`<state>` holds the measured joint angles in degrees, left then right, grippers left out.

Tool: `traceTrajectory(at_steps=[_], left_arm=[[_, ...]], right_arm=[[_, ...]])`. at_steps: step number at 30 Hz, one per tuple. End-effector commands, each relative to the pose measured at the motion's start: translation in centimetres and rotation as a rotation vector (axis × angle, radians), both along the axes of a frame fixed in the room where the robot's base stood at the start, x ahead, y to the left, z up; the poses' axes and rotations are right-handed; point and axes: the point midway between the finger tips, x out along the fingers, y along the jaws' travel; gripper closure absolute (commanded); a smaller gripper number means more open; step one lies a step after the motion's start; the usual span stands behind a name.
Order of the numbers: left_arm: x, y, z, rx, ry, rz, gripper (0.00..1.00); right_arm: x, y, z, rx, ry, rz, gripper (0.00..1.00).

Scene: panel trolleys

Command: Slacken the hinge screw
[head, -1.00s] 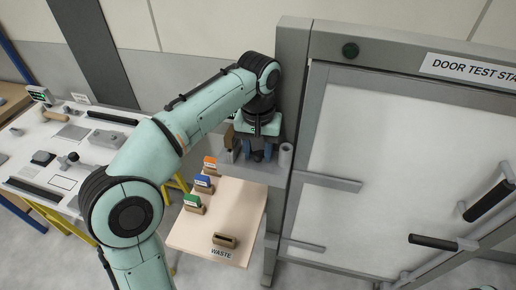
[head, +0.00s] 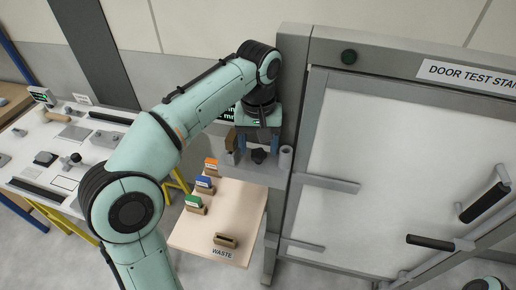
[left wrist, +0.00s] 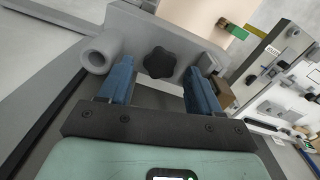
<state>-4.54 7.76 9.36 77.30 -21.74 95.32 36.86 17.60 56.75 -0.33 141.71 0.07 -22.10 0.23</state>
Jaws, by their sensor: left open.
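The hinge screw has a black star-shaped knob (head: 258,156) and sits on a grey hinge bracket (head: 245,170) on the door frame's post. The knob (left wrist: 160,62) also shows in the left wrist view, against the grey plate between a round hollow barrel and a small block. My left gripper (head: 259,140) has blue fingers, is open and empty, and points at the bracket. In the left wrist view its fingertips (left wrist: 158,74) stand apart on either side of the knob, seemingly short of it and not touching it. My right gripper is out of view.
The door test stand (head: 400,150) with its pale panel and black-gripped handles fills the right. A small table (head: 235,200) below the bracket carries coloured labelled holders and a slotted waste block (head: 225,240). A white workbench (head: 25,155) with parts stands at left.

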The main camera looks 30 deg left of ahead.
Motion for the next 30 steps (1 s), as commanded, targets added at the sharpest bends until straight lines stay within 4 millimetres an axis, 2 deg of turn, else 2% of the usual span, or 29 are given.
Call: traceTrajectory(at_steps=[8, 11, 21, 25, 30], left_arm=[[-0.1, 0.0, -0.1, 0.001, 0.008, 0.0, 0.36], [0.0, 0.0, 0.8, 0.0, 0.004, -0.001, 0.36], [0.0, 0.0, 5.8, 0.001, 0.004, -0.002, 0.36], [-0.1, 0.0, 6.7, 0.0, 0.007, -0.002, 0.36], [-0.1, 0.0, 6.9, 0.001, 0.008, -0.001, 0.36]], right_arm=[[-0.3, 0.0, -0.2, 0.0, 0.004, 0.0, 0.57], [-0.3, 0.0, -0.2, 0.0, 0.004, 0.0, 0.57], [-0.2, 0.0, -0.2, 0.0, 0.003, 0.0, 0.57], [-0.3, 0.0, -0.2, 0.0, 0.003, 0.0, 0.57], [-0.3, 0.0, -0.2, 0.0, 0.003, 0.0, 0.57]])
